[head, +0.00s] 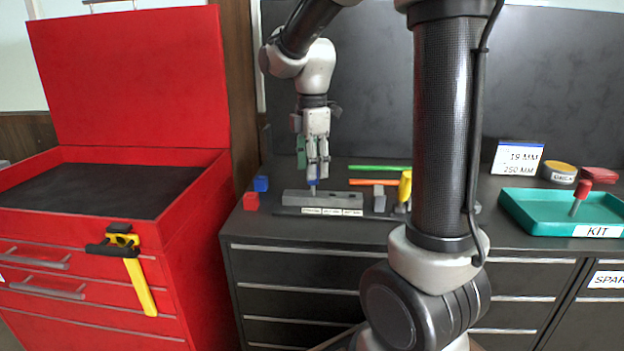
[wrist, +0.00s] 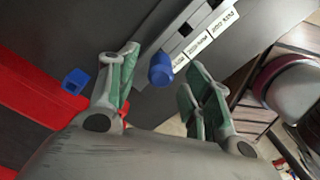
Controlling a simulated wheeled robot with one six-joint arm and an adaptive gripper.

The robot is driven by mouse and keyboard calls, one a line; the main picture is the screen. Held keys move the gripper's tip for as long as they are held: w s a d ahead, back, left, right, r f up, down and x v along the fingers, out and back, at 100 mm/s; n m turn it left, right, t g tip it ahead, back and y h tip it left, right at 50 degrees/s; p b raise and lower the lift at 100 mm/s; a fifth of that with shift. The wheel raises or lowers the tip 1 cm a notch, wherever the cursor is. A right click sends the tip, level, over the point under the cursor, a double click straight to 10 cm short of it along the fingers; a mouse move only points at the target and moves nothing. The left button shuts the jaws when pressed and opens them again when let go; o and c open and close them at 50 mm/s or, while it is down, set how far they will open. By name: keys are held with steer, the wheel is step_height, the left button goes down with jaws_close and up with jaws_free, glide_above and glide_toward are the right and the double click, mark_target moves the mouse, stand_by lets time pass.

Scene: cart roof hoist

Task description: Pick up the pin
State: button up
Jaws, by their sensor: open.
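A pin with a blue head (wrist: 160,69) stands in the grey block (head: 365,201) on the dark workbench. In the head view a little of the blue pin (head: 312,185) shows under my gripper (head: 314,177). My gripper is open and points down over the block's left part. In the wrist view the blue head lies between the two green-padded fingers of my gripper (wrist: 164,66), with a gap visible on both sides. The pin's shank is mostly hidden. Another pin with a red head (head: 582,189) stands in the green KIT tray (head: 530,220) at the right.
A blue cube (head: 261,183) and a red cube (head: 251,201) lie left of the block. A grey upright piece (head: 379,198) and a yellow-topped item (head: 405,185) stand right of it. Green and orange rods lie behind. A red tool chest (head: 190,240) stands left.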

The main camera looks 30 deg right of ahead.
step_height(320, 180, down, 2)
steer(key=shift+f, duration=0.15)
jaws_close()
step_height(320, 180, up, 10)
steer(key=shift+r, duration=0.1)
stand_by(0.6)
